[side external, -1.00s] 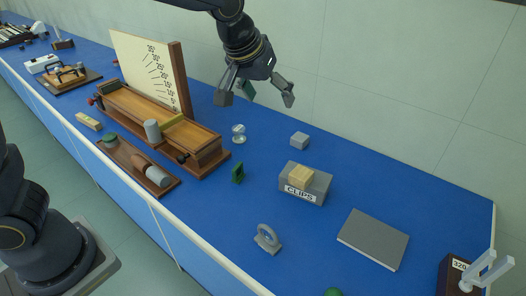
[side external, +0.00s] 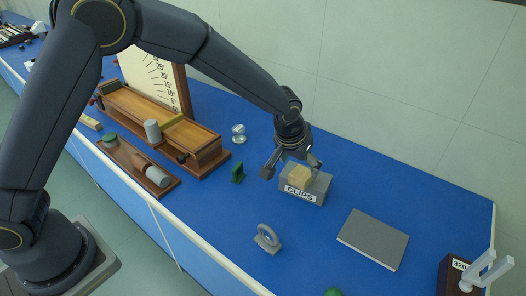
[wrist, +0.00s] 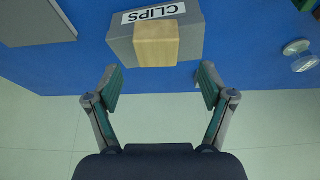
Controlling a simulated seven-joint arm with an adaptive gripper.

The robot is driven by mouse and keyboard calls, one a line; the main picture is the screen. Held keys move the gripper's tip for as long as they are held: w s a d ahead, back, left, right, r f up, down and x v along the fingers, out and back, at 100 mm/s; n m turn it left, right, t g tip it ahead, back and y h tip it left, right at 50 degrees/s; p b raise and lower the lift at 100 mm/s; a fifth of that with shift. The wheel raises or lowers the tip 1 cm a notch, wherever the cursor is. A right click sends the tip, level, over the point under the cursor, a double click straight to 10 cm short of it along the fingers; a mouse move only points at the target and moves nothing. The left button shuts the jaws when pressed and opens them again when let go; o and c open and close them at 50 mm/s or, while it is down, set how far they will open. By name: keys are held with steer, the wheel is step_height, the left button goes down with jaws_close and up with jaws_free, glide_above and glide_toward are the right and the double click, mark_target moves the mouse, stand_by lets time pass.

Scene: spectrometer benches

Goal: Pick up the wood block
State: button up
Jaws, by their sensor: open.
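The wood block (side external: 300,176) is a small pale tan block lying on top of the grey box labelled CLIPS (side external: 307,197). In the wrist view the wood block (wrist: 157,45) shows in front of the grey CLIPS box (wrist: 120,40), beyond and between my fingertips. My gripper (side external: 292,170) is open and empty, close to the block at the back of the box in the side view. In the wrist view my gripper (wrist: 158,85) has its fingers spread wider than the block, with a gap between fingertips and block.
A grey flat slab (side external: 373,239) lies right of the box. A grey ring on a stand (side external: 267,239), a small green piece (side external: 238,173) and a glass piece (side external: 239,133) stand to the left. A wooden instrument (side external: 160,120) is farther left. Blue tabletop (side external: 330,225) is clear around the box.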

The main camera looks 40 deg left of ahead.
mark_target(302, 172)
steer(key=x, duration=0.5)
steer(key=shift+s+d, duration=0.15)
steer(key=shift+s, duration=0.05)
steer(key=c, duration=1.3)
steer(key=shift+c, duration=0.2)
steer(key=shift+r, duration=0.15)
